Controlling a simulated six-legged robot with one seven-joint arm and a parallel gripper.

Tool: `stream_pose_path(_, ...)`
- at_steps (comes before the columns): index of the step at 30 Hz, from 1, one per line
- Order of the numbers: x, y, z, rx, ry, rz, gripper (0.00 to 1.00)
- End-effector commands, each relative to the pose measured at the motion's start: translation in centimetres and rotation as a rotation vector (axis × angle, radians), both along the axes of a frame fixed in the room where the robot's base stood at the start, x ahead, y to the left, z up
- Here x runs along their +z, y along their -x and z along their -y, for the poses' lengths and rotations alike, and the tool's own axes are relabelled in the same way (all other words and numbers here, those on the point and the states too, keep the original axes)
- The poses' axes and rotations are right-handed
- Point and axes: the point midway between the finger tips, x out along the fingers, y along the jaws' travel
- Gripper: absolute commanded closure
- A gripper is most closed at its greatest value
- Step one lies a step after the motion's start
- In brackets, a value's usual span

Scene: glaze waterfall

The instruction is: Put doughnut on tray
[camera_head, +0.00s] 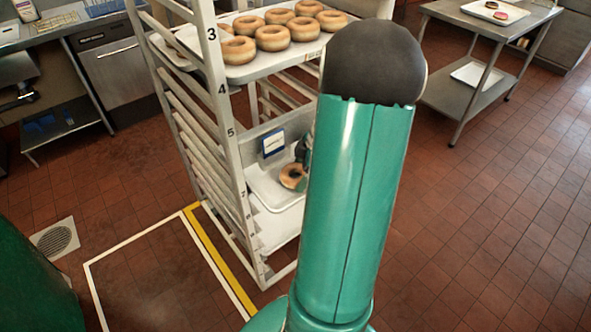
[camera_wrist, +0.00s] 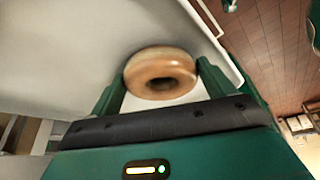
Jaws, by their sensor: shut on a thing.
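A golden-brown ring doughnut (camera_wrist: 160,73) is between the two green fingers of my gripper (camera_wrist: 158,82) in the wrist view, with a pale tray (camera_wrist: 60,60) behind it. In the head view the doughnut (camera_head: 292,177) shows at the lower level of the rack, over a white tray (camera_head: 262,188). My gripper is shut on the doughnut. In the head view my arm hides most of the gripper and the right part of that tray. I cannot tell whether the doughnut touches the tray.
The metal rack (camera_head: 215,110) carries an upper tray (camera_head: 262,68) with several doughnuts (camera_head: 272,37). A small blue-and-white sign (camera_head: 272,143) stands behind the lower tray. A steel table (camera_head: 480,25) is at the upper right. The tiled floor to the right is clear.

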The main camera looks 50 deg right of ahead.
Motion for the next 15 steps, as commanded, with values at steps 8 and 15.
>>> stream_pose_path(8, -0.12, 0.56, 0.12, 0.000, 0.000, 0.000, 0.45)
stream_pose_path(15, -0.38, 0.65, 0.12, 0.000, -0.001, 0.000, 0.03)
